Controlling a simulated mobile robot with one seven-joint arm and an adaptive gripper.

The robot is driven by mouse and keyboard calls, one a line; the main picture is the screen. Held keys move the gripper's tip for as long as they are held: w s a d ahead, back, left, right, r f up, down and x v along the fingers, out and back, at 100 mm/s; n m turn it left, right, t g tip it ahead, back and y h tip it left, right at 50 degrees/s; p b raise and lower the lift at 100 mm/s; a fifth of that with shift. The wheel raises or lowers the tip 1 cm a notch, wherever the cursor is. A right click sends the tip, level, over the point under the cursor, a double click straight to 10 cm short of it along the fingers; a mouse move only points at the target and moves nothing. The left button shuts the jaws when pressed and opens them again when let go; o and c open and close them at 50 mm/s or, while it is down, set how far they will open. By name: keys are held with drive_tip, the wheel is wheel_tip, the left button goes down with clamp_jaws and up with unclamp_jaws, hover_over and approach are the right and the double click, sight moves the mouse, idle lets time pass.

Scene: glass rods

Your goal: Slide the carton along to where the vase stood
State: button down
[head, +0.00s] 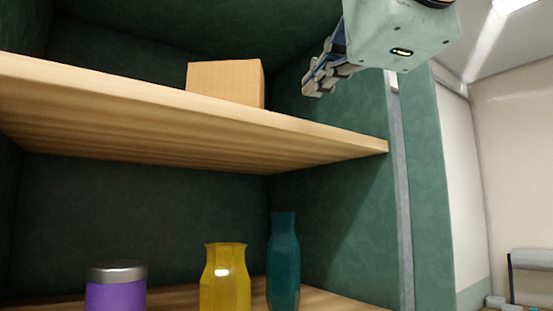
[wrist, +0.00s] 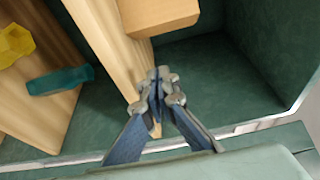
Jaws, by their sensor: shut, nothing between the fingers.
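The carton (head: 225,83), a plain light-brown box, sits on the upper wooden shelf, towards its right part. It shows at the top of the wrist view (wrist: 165,18), partly cut off by the frame edge. My gripper (head: 308,88) is shut and empty, with its fingertips to the right of the carton and apart from it. In the wrist view my gripper (wrist: 158,74) has its fingertips together near the shelf's edge. A yellow vase (head: 225,285) and a teal vase (head: 284,262) stand on the lower shelf. No vase shows on the upper shelf.
The upper shelf (head: 130,115) is bare to the left of the carton. A purple jar with a grey lid (head: 116,290) stands on the lower shelf. The green side wall (head: 345,200) of the cabinet is close on the right.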

drive_tip(key=a+r+n+g+y+p, duration=0.85)
drive_tip(key=a+r+y+p, duration=0.35)
drive_tip(key=a, duration=0.6)
drive_tip(key=w+d+r+h+p, duration=0.1)
drive_tip(key=w+d+p, duration=0.5)
drive_tip(key=w+d, duration=0.9)
wheel_tip(320, 180, down, 10)
drive_tip(key=b, duration=0.3)
drive_tip(key=shift+f, duration=0.15)
drive_tip(key=shift+s+a, duration=0.4)
drive_tip(key=shift+a, duration=0.05)
